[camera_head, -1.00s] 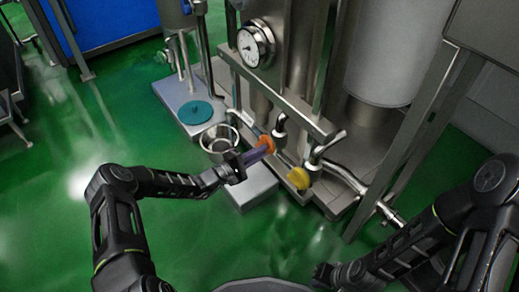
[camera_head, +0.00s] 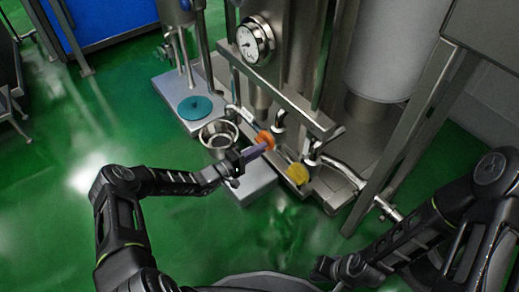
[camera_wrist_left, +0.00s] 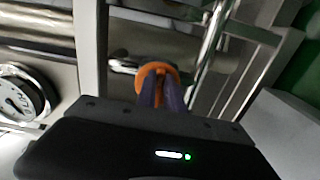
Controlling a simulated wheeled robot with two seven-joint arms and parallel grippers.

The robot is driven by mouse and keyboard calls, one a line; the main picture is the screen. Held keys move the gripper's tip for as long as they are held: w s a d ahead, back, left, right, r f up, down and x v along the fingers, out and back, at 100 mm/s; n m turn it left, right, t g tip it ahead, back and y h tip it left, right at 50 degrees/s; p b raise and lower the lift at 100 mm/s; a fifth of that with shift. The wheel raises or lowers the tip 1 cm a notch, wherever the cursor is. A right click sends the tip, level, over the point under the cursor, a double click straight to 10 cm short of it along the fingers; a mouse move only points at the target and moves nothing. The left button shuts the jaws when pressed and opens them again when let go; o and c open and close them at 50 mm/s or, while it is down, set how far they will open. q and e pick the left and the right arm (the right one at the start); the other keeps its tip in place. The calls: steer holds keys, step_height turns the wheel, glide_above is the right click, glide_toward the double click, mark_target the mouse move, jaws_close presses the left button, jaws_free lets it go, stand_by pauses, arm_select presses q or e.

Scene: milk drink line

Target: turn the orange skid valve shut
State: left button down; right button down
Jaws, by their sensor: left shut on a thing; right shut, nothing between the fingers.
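The orange skid valve (camera_head: 265,140) sits on the front pipework of the steel skid. My left gripper (camera_head: 254,152) reaches it from the left, and its purple fingers are shut on the valve's orange handle. In the left wrist view the orange valve (camera_wrist_left: 157,76) shows between and around the purple fingers (camera_wrist_left: 163,98). Part of the handle is hidden by the fingers. My right gripper (camera_head: 324,268) is shut and empty, low in the head view, well away from the valve.
A yellow valve (camera_head: 298,174) is just right of the orange one. A steel bowl (camera_head: 218,133) stands to the left, near a teal disc (camera_head: 195,107). A pressure gauge (camera_head: 254,42) is above. The green floor (camera_head: 60,190) at left is open.

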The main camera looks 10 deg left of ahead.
arm_select(q)
steer(key=c, duration=1.5)
jaws_free()
steer(key=shift+o, duration=0.2)
steer(key=shift+s, duration=0.1)
steer(key=p+v, duration=0.2)
steer(key=v, duration=0.5)
steer(key=shift+s+a, duration=0.2)
steer(key=shift+s, duration=0.05)
